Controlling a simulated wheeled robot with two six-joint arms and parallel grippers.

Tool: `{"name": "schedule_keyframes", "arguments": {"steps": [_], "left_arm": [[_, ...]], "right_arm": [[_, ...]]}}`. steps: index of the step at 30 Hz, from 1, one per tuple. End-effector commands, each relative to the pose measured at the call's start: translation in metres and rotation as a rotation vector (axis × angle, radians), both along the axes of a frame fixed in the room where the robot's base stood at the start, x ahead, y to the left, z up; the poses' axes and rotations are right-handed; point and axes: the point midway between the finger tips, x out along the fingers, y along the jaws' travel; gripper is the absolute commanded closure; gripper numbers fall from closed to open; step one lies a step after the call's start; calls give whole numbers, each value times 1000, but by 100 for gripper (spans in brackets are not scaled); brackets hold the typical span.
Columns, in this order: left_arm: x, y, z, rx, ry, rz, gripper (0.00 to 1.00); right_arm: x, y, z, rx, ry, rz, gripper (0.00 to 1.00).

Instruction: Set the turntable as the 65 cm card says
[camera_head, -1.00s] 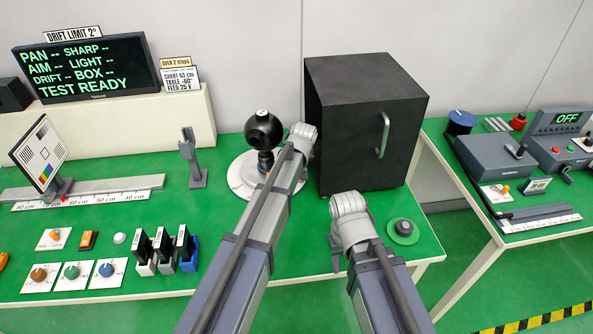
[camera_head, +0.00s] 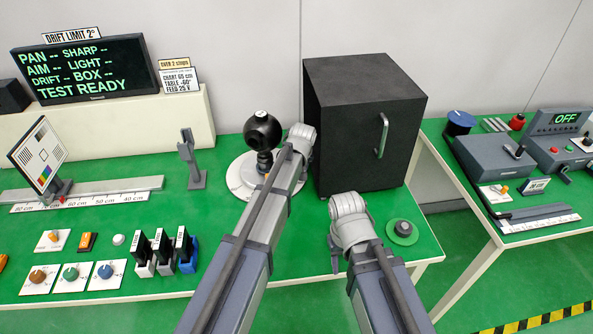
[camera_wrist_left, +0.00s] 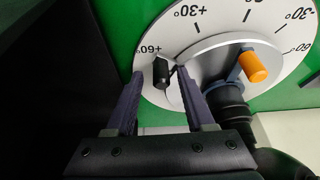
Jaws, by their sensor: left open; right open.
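The turntable (camera_head: 236,178) is a white disc under a black ball camera (camera_head: 262,131). In the left wrist view its dial (camera_wrist_left: 215,35) carries marks from +60° to -60°. A black peg (camera_wrist_left: 161,73) stands near the +60° mark, and an orange peg (camera_wrist_left: 252,67) stands to its right. My left gripper (camera_wrist_left: 160,78) is open, its fingers on either side of the black peg; its arm hides it in the head view. The card (camera_head: 181,81) reads CHART 65 cm, TABLE -60°, FEED 25 V. My right gripper (camera_head: 335,261) is open, low in front of the black box.
The black box (camera_head: 364,130) with a handle stands right of the turntable. A chart (camera_head: 38,154) stands on a ruler rail at left.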

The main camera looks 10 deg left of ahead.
Motion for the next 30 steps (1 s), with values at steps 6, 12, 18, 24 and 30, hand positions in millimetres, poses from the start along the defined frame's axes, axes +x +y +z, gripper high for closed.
{"name": "schedule_keyframes", "arguments": {"steps": [6,12,18,24,30], "left_arm": [[-2,-1,6,0,1,0,45],[-9,-3,25,0,1,0,45],[-19,-6,51,0,0,0,45],[-27,-10,71,0,0,0,45],[-28,-10,73,0,0,0,45]], "right_arm": [[0,0,6,0,0,0,50],[0,0,25,0,0,0,50],[0,0,51,0,0,0,50],[0,0,71,0,0,0,50],[0,0,73,0,0,0,50]]}}
